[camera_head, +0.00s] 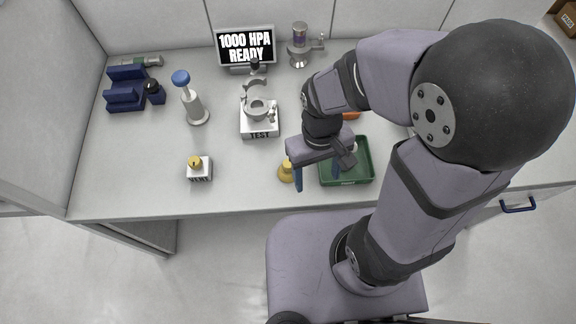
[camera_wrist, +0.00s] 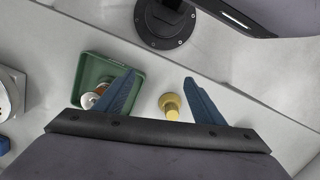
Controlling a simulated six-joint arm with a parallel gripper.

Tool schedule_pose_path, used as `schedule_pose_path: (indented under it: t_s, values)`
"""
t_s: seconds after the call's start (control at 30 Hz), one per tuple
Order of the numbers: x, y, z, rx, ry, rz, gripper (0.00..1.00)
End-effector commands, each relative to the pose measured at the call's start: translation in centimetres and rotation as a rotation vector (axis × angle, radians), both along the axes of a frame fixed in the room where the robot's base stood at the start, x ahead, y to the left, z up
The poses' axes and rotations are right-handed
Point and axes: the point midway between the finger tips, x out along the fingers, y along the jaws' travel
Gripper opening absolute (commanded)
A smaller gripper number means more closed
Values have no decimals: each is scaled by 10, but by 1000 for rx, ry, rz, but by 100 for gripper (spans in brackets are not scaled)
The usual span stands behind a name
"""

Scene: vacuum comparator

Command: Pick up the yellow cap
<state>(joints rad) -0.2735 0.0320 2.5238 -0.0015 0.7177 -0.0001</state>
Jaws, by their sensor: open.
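The yellow cap (camera_head: 286,172) stands on the bench near its front edge, just left of the green tray, partly hidden by my gripper in the head view. In the wrist view the yellow cap (camera_wrist: 170,106) shows between my two blue fingers, nearer the right one. My gripper (camera_head: 317,181) is above the bench with its fingers apart and nothing held between them. In the wrist view my gripper (camera_wrist: 159,78) is open, with the left finger over the green tray's edge.
The green tray (camera_head: 346,184) stands right of the cap and holds a few small parts. A white block with a yellow knob (camera_head: 200,171) stands left. The TEST fixture (camera_head: 259,124), a blue-topped pump (camera_head: 192,102) and a display (camera_head: 245,46) are farther back.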

Motion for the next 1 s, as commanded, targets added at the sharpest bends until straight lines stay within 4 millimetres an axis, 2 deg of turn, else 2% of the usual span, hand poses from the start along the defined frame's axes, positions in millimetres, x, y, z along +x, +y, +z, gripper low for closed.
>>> schedule_pose_path:
  t_s: [0.03,0.17,0.23,0.3,0.33,0.57,0.83,1.0]
  values:
    - [1,13,-6,-6,21,59,63]
    - [17,40,-17,-2,16,162,63]
    - [40,50,-18,17,-27,200,63]
    - [64,60,-11,44,-95,245,63]
    - [69,62,-10,50,-111,265,63]
    - [71,62,-12,57,-121,318,63]
    - [70,62,-29,55,-117,316,63]
    - [70,62,-32,56,-119,315,63]
